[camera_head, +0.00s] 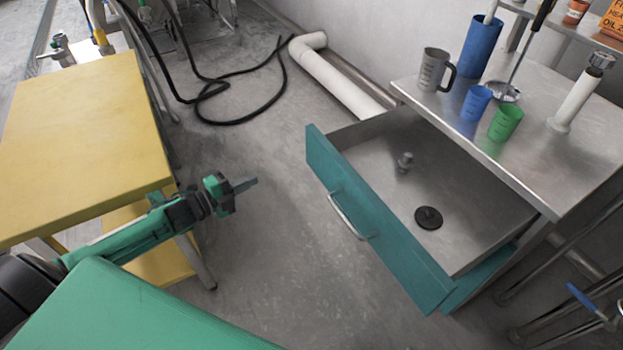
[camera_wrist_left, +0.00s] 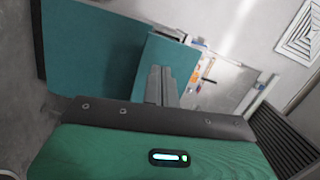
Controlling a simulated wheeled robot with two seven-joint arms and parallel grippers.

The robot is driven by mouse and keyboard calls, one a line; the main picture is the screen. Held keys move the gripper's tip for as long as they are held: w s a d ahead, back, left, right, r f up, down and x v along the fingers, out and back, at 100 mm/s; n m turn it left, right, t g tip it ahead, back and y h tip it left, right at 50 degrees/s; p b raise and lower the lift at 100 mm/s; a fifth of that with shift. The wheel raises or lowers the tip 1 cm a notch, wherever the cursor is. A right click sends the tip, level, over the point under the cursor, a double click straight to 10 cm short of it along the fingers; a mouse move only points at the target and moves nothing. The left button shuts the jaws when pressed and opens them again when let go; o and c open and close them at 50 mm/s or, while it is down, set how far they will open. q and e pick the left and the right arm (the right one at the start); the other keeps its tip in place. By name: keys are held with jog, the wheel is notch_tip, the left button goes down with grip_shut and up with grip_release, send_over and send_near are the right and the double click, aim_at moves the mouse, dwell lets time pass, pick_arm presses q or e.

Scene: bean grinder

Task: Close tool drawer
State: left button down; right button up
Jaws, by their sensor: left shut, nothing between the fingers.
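The tool drawer (camera_head: 375,235) is pulled far out from under the steel table, with a teal front and a silver bar handle (camera_head: 347,216). In the left wrist view the shut fingers (camera_wrist_left: 161,85) point toward teal panels (camera_wrist_left: 95,60). My right gripper is not in view.
The steel table (camera_head: 540,150) holds a grey mug (camera_head: 434,70), a blue cup (camera_head: 475,102), a green cup (camera_head: 505,123) and a tall blue container (camera_head: 480,46). A yellow table (camera_head: 80,150) stands at left. Black hoses (camera_head: 240,115) and a white pipe (camera_head: 335,80) lie behind. Floor between is clear.

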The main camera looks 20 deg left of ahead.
pick_arm(q)
jog(key=d+r+m+h+b, duration=0.1)
jog(key=d+r+m+h, duration=0.2)
jog(key=d, duration=0.1)
jog(key=b, duration=0.1)
send_near(316, 157)
jog(key=shift+g, duration=0.4)
jog(key=x, duration=0.5)
jog(key=shift+w+d+r, duration=0.1)
jog(key=shift+w+r, duration=0.1)
jog(key=shift+r, duration=0.2)
jog(key=shift+w+d, duration=0.45)
jog(key=shift+w, duration=0.1)
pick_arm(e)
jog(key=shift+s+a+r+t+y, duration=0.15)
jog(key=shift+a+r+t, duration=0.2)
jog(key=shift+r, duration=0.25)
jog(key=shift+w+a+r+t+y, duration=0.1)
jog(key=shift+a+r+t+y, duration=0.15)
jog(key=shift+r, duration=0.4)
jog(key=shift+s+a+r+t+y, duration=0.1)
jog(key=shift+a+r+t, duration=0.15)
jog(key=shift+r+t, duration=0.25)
pick_arm(q)
jog(key=shift+w+d, duration=0.1)
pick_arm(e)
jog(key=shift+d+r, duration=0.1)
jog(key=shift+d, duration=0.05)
